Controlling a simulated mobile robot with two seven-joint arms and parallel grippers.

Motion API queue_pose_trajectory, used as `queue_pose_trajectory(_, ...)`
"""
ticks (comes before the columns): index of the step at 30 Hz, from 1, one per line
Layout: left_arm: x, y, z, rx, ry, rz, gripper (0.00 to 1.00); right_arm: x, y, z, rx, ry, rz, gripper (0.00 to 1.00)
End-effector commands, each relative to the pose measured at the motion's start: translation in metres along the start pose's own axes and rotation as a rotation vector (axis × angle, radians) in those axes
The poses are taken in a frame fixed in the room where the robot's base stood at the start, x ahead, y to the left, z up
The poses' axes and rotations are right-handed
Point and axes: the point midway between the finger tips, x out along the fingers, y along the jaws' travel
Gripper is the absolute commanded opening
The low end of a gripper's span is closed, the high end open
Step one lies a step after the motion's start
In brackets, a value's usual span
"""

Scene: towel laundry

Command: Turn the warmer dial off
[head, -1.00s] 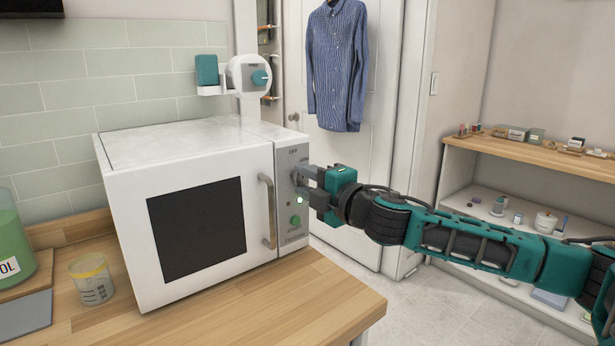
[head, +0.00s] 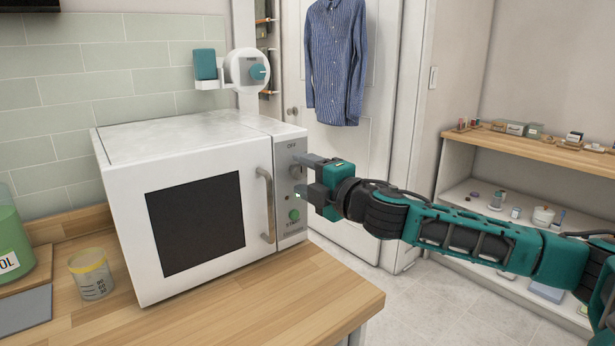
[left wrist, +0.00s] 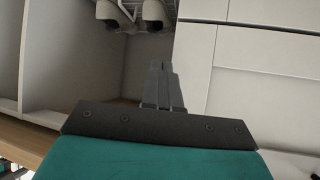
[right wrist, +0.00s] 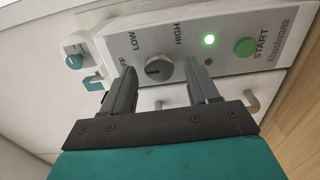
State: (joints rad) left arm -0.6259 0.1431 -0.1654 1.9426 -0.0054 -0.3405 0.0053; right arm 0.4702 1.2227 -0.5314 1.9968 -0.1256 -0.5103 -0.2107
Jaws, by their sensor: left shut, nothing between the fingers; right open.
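The white towel warmer (head: 135,210) stands on the wooden counter with its door shut. Its grey control panel (head: 293,230) faces my right gripper (head: 305,180). In the right wrist view the grey dial (right wrist: 158,69) sits between the fingertips of my open right gripper (right wrist: 163,85), with a gap on either side. LOW, HIGH and part of OFF are printed around it. The dial's pointer setting is hard to tell. A small green light (right wrist: 209,40) glows beside the green START button (right wrist: 245,48). My left gripper (left wrist: 163,85) is shut and empty, away from the warmer.
A measuring cup (head: 91,274) and a green bottle (head: 14,240) stand left of the warmer. A white wall device with a teal knob (head: 258,72) is behind it. The counter front (head: 290,300) is clear. A shelf (head: 520,150) stands at right.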

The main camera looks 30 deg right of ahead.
Motion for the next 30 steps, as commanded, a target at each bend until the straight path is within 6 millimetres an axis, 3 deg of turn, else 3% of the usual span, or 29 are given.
queue_pose_trajectory(5, 0.002, 0.000, 0.003, 0.000, -0.001, 0.001, 0.00, -0.006, -0.002, 0.001, -0.001, -0.002, -0.001, 0.59)
queue_pose_trajectory(18, 0.018, 0.010, 0.008, -0.009, 0.009, 0.025, 0.00, -0.054, -0.006, -0.001, -0.008, 0.003, -0.005, 0.59)
queue_pose_trajectory(30, 0.025, 0.017, 0.011, -0.013, 0.008, 0.045, 0.00, -0.077, -0.002, 0.000, -0.010, 0.001, -0.001, 0.59)
